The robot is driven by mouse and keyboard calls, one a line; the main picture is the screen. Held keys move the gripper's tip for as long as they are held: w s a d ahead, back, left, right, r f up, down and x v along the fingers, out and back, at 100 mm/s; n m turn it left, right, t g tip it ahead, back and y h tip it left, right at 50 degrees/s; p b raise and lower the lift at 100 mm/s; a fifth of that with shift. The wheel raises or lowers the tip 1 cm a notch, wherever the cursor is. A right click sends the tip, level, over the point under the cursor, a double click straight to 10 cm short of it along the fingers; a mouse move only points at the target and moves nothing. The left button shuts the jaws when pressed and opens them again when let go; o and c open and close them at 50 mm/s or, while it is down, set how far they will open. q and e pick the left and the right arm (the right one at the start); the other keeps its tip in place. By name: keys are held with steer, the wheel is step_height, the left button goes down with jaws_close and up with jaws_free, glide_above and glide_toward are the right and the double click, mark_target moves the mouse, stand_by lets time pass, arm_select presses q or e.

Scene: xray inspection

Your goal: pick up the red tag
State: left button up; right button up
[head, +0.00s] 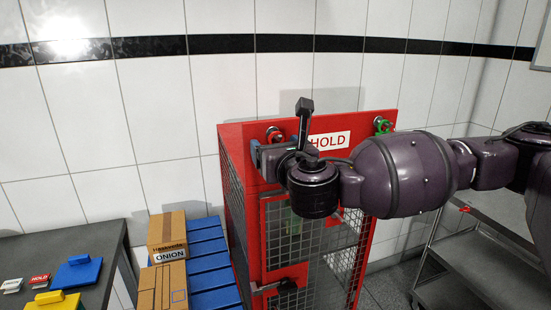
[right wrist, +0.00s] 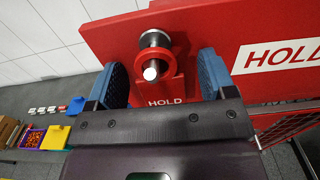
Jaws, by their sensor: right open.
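A red tag with a ring top (right wrist: 178,91) hangs from a metal peg on the red board of a mesh cage in the right wrist view. Its ring is around the peg and its lower part reads HOLD. In the head view only its ring (head: 275,133) shows; my gripper hides the rest. My right gripper (right wrist: 160,82) is open, its blue-padded fingers on either side of the tag, with gaps to both. In the head view my right gripper (head: 277,150) is at the cage's upper left corner. My left gripper is not in view.
The red cage (head: 236,180) has a HOLD sign (head: 329,140) and a green tag (head: 383,125) at its right. A grey table (head: 90,242) at left holds small tags and blue and yellow items. Boxes (head: 166,232) lie on a blue pallet (head: 210,262). A metal cart (head: 480,245) stands right.

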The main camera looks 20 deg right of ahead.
steer(key=c, duration=1)
steer(key=shift+s+r+b, duration=0.1)
steer(key=shift+r+b, duration=0.2)
steer(key=shift+r, duration=0.3)
steer(key=s+r, duration=0.4)
steer(key=r, duration=0.9)
steer(key=shift+r+b, duration=0.4)
